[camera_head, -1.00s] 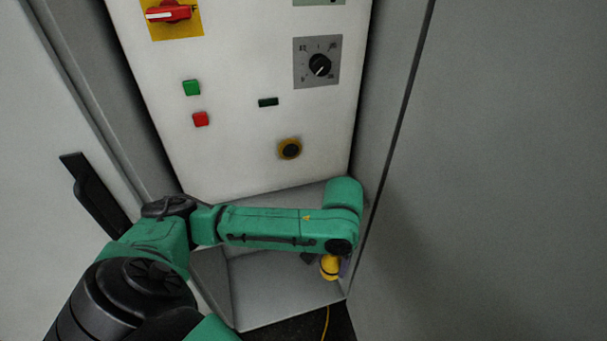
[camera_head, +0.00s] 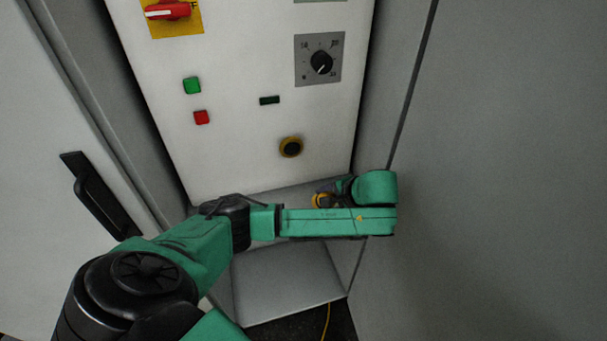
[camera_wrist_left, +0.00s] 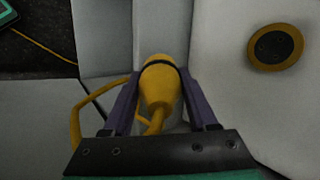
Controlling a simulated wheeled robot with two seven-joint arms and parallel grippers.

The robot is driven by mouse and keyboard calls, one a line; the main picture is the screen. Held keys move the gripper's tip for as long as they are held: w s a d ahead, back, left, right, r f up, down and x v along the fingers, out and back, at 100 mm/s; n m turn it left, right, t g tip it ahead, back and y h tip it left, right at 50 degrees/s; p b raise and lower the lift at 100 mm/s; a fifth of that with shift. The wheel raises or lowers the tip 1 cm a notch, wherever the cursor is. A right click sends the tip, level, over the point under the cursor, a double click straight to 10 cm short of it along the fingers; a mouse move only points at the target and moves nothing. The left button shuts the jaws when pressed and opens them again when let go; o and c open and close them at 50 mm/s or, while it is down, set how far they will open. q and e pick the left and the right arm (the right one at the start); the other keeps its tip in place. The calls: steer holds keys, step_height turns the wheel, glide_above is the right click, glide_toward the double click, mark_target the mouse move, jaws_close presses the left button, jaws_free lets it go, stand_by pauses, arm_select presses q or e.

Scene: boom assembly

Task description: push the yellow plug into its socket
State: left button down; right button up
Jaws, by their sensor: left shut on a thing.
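The yellow plug (camera_wrist_left: 158,85) sits between the two purple fingers of my left gripper (camera_wrist_left: 155,88), which is shut on it. Its yellow cable curves away to the left in the wrist view. In the head view a bit of the plug (camera_head: 322,200) shows behind my green forearm, and the gripper itself is mostly hidden there. The socket (camera_head: 291,147) is a round yellow ring with a dark centre on the white panel, above the plug. It also shows in the wrist view (camera_wrist_left: 275,47) at the upper right, apart from the plug. My right gripper is not in view.
The white panel (camera_head: 235,150) carries a red rotary switch (camera_head: 168,11), a green button (camera_head: 192,85), a red button (camera_head: 201,117) and a black dial (camera_head: 321,62). A grey wall (camera_head: 500,180) stands close on the right. A door with a black handle (camera_head: 100,195) is on the left.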

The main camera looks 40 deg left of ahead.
arm_select(q)
steer(key=shift+a+r+m+t+y, duration=0.15)
steer(key=shift+a+m+t+y, duration=0.15)
steer(key=shift+a, duration=0.2)
steer(key=s+a+r+m+t+y, duration=0.1)
steer(key=a+r+m+t+y, duration=0.2)
steer(key=a+r+t+y, duration=0.2)
steer(key=r+t+y, duration=0.1)
steer(key=t, duration=0.2)
steer(key=shift+s+a+r+m, duration=0.2)
steer(key=shift+a+m, duration=0.1)
steer(key=shift+m, duration=0.1)
steer(key=shift+a, duration=0.1)
steer(key=shift+b+x, duration=0.55)
steer(key=shift+x, duration=2.3)
steer(key=shift+s+a, duration=0.1)
